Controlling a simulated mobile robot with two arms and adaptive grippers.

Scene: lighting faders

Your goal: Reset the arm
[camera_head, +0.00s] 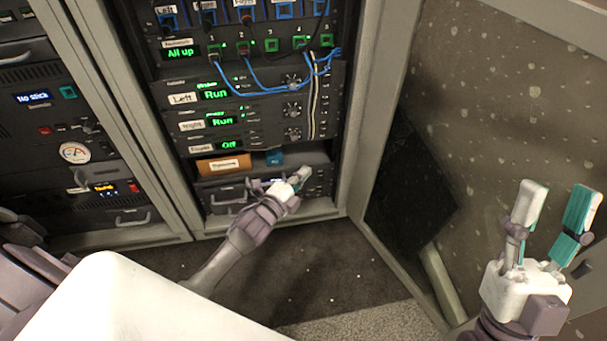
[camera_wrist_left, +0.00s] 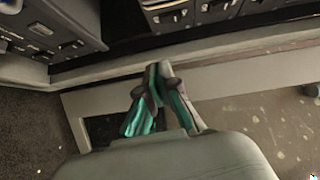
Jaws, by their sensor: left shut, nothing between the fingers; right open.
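My left gripper (camera_head: 300,176) is in front of the lowest unit of the middle rack in the head view, its fingers together and empty. In the left wrist view the same gripper (camera_wrist_left: 158,75) shows with its teal-padded fingers closed, in front of a pale rack frame edge. Whether it touches the rack unit is hard to tell. My right gripper (camera_head: 555,205) is at the right of the head view, fingers pointing up and spread apart, with nothing between them.
An orange labelled box (camera_head: 223,165) sits on a shelf. A speckled panel (camera_head: 500,90) stands at right. Carpet (camera_head: 330,270) is clear.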

